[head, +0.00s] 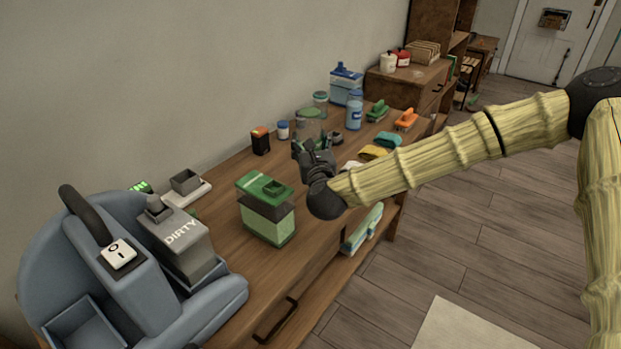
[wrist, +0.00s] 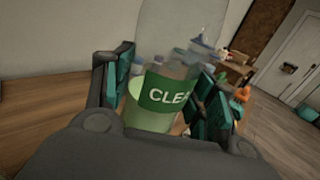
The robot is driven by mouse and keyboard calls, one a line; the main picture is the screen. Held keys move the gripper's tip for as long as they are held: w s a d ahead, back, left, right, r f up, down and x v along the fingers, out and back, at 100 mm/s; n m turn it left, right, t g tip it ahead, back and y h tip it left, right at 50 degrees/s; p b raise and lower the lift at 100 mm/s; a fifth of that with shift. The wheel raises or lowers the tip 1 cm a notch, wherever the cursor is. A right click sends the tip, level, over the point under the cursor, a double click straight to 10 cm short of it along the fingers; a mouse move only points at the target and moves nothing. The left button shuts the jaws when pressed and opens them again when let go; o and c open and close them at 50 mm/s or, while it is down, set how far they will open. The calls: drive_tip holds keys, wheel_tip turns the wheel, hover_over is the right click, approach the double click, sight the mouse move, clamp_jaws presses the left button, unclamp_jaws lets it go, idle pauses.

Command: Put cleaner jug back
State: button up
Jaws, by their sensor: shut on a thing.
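The cleaner jug (wrist: 164,96) has a green label with the letters "CLEA" showing and a clear upper body, with pale green at its lower end in the wrist view. My gripper (wrist: 166,102) is shut on it, with a teal-padded finger on either side. In the head view, my gripper (head: 312,150) is over the wooden counter, and the clear, green-topped jug (head: 309,121) shows just behind it. My gripper hides the jug's lower part there, so I cannot tell whether its base touches the counter.
A green tank (head: 267,222) and a blue-grey machine (head: 135,270) with a "DIRTY" tank (head: 182,240) stand at the near left.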

wheel_tip(320, 180, down, 11)
drive_tip(key=shift+s+f, duration=0.1)
idle(0.5)
drive_tip(key=shift+f, duration=0.1)
drive_tip(key=o, duration=1.2)
drive_tip(key=shift+o, duration=0.6)
drive_tip(key=shift+s+d, duration=0.2)
drive_tip(key=shift+s, duration=1.05)
drive_tip(key=shift+s+d, duration=0.25)
drive_tip(key=shift+s, duration=0.95)
drive_tip(key=shift+s+d, duration=0.2)
drive_tip(key=shift+s, duration=1.05)
